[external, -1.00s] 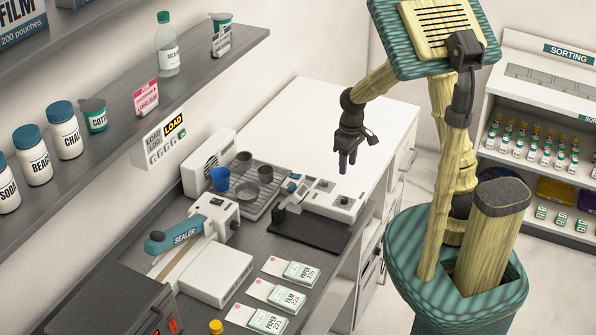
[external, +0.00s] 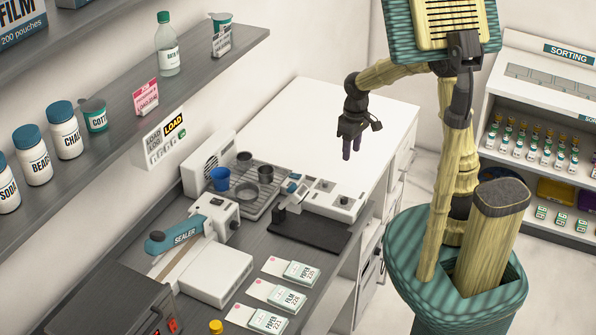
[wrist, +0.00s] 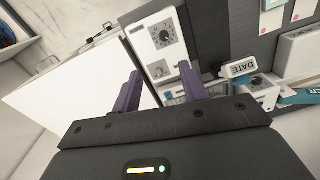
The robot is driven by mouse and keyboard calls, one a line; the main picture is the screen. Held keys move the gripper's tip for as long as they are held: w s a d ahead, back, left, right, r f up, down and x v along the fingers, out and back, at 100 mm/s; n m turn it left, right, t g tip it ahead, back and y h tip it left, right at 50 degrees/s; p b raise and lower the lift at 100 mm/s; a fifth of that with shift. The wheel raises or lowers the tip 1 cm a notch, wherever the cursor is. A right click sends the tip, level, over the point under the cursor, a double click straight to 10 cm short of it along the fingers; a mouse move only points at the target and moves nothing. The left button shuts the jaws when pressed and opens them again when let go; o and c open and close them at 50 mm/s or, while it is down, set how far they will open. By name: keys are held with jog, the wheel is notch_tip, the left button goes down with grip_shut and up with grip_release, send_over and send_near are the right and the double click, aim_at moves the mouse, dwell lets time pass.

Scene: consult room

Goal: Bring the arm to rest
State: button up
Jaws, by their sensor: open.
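My gripper (external: 351,148) hangs above the white counter section, beyond the machine with dials, pointing down. Its two purple fingers are apart, with nothing between them. In the wrist view my gripper (wrist: 158,92) is also open and empty, and the white counter top (wrist: 80,88) shows below and to the left of it. My arm is bent at the elbow, with the gripper well clear of the surface.
A white machine with dials (external: 325,200) stands near the gripper. A rack (external: 262,205) holds a blue cup (external: 220,179) and dark cups. The sealer (external: 185,238) and several labelled packets lie nearer. A sorting shelf (external: 540,130) stands at right. The white counter (external: 320,110) is bare.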

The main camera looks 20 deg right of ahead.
jog(key=s+d+f+m+t, duration=0.1)
jog(key=s+d+f+m, duration=0.1)
jog(key=d, duration=0.7)
jog(key=s+d+f+m+t, duration=0.1)
jog(key=d+f+m, duration=0.1)
jog(key=d+m, duration=0.3)
jog(key=d, duration=0.4)
jog(key=shift+s+f+t, duration=0.3)
jog(key=shift+s+t, duration=0.05)
jog(key=shift+t, duration=0.05)
jog(key=shift+w, duration=0.15)
jog(key=shift+s+d, duration=0.1)
jog(key=shift+s, duration=0.15)
jog(key=shift+w, duration=0.15)
dwell(1.3)
